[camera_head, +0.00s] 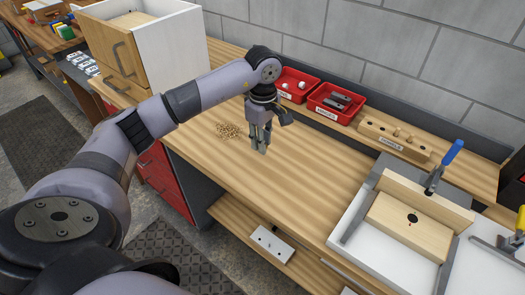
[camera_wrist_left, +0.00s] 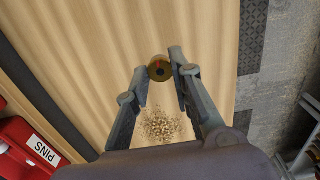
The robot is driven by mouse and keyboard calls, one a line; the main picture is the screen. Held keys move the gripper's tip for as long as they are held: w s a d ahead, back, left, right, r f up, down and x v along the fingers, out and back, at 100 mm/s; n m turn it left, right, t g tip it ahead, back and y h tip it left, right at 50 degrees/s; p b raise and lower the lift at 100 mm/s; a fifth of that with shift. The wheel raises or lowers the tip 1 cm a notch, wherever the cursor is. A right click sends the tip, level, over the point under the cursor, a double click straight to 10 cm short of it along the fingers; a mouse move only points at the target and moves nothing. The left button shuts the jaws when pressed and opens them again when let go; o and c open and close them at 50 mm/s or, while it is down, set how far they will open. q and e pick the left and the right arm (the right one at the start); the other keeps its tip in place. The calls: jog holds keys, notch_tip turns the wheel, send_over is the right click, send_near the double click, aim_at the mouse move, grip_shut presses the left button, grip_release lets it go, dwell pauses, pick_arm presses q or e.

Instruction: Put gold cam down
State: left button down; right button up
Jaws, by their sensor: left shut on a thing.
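My left gripper (camera_head: 260,145) points down over the middle of the wooden bench (camera_head: 290,185). In the left wrist view, its fingers (camera_wrist_left: 160,75) are shut on the gold cam (camera_wrist_left: 159,68), a small round brass-coloured piece with a dark centre and a red mark. In the head view the cam cannot be made out at the fingertips. I cannot tell whether it touches the bench top or hangs just above it. My right gripper is not in view.
A pile of shavings (camera_head: 228,130) lies left of the gripper. Red bins (camera_head: 335,103) and a wooden block with pegs (camera_head: 394,138) line the back. A wooden board (camera_head: 408,226) sits in a white tray at right, near a blue-handled clamp (camera_head: 445,165). The bench front is clear.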

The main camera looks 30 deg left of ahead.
pick_arm(q)
jog(key=shift+f, duration=0.7)
notch_tip(320, 180, down, 4)
jog(key=shift+f+p, duration=0.15)
jog(key=shift+p, duration=0.35)
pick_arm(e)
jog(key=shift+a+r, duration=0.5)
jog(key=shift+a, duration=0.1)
pick_arm(q)
jog(key=shift+f, duration=0.15)
jog(key=c, duration=1.4)
grip_release()
jog(key=shift+c, duration=0.2)
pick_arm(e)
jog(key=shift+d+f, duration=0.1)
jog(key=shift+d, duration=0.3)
